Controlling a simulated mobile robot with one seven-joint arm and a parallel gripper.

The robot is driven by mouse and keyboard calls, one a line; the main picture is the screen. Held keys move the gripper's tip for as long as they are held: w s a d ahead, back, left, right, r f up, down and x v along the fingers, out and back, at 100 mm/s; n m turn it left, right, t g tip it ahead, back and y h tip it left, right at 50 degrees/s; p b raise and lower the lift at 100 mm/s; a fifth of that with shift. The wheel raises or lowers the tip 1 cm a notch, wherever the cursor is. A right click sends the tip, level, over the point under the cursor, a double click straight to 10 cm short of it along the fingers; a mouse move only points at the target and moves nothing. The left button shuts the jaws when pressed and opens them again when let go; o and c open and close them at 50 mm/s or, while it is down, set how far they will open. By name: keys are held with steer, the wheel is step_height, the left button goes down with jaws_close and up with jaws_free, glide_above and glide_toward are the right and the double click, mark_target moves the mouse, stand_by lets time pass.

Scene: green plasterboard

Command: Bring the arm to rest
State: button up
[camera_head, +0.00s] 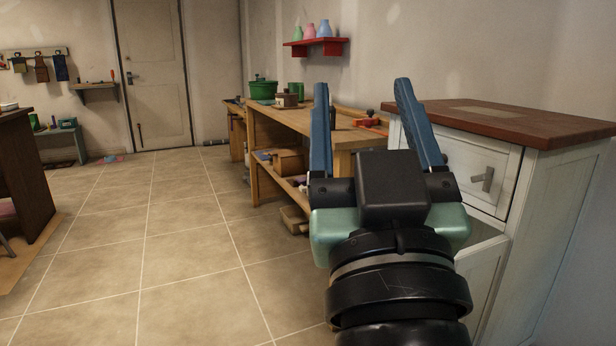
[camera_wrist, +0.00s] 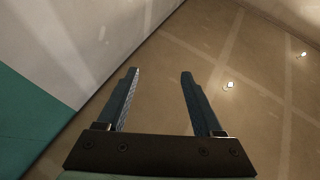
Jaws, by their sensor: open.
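My gripper (camera_head: 362,115) is raised in front of the camera at the right of the head view. Its two blue fingers point up and stand wide apart with nothing between them. In the wrist view my gripper (camera_wrist: 157,90) also shows open and empty, facing a plain beige surface. Behind it in the head view, a white cabinet (camera_head: 560,220) with a brown wooden top stands at the right. My gripper and wrist cover part of the cabinet's front.
A wooden workbench (camera_head: 262,130) with a green pot (camera_head: 263,88) stands behind my gripper. A red shelf (camera_head: 316,46) holds several vases. A dark brown piece of furniture (camera_head: 30,165) is at the left edge. The tiled floor (camera_head: 170,230) between is clear up to the door (camera_head: 153,70).

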steer(key=s+a+r+t+p, duration=0.3)
steer(key=s+a+r, duration=0.3)
steer(key=r, duration=0.5)
step_height(320, 180, up, 35)
steer(key=d+p, duration=0.1)
steer(key=p, duration=3.5)
steer(key=shift+m, duration=0.4)
steer(key=shift+d, duration=0.1)
